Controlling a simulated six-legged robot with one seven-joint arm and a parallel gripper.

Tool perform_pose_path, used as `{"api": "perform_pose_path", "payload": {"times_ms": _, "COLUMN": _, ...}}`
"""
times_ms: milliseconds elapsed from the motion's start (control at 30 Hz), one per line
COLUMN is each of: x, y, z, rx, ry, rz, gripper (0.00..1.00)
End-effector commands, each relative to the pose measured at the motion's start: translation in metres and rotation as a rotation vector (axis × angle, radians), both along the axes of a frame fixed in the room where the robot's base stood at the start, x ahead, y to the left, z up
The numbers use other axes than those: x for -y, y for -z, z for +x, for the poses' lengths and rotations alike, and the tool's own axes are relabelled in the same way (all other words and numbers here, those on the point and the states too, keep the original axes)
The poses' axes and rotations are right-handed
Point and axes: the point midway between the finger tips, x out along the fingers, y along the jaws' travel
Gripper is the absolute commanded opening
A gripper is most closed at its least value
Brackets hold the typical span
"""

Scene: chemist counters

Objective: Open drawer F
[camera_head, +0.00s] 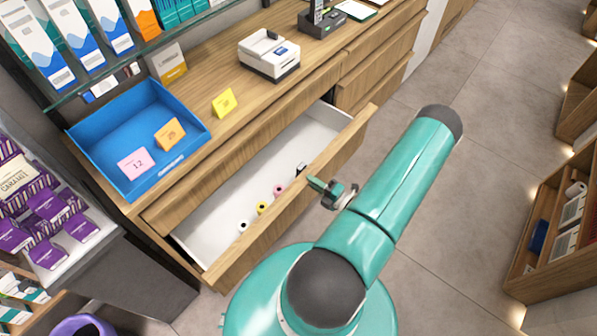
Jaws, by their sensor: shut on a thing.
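A wide wooden drawer (255,243) under the counter stands pulled out, with its white inside showing. No letter is readable on it, so I cannot tell from a label that it is drawer F. Several small rolls (262,208) lie inside along its front panel. My gripper (316,185) is at the outer side of the front panel, near its top edge and right of its middle. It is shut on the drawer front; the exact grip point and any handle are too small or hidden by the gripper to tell.
The wooden counter (215,75) carries a blue tray (132,128) with price cards, a yellow card (224,102), a white printer (269,54) and a card terminal (322,20). Tiled floor (480,150) is clear to the right, before low wooden shelves (545,285). A purple bin (80,326) stands at lower left.

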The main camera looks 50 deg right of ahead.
Motion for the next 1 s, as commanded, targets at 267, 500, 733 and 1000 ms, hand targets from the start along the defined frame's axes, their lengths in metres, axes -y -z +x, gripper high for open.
{"api": "perform_pose_path", "payload": {"times_ms": 267, "x": 0.001, "y": 0.0, "z": -0.037, "rx": -0.001, "ry": 0.001, "rz": 0.0, "gripper": 0.0}}
{"api": "perform_pose_path", "payload": {"times_ms": 500, "x": 0.001, "y": 0.0, "z": -0.045, "rx": 0.0, "ry": 0.0, "rz": 0.0, "gripper": 0.0}}
{"api": "perform_pose_path", "payload": {"times_ms": 733, "x": 0.002, "y": 0.0, "z": -0.045, "rx": 0.0, "ry": 0.0, "rz": -0.001, "gripper": 0.0}}
{"api": "perform_pose_path", "payload": {"times_ms": 1000, "x": 0.002, "y": 0.0, "z": -0.045, "rx": 0.0, "ry": 0.0, "rz": -0.001, "gripper": 0.38}}
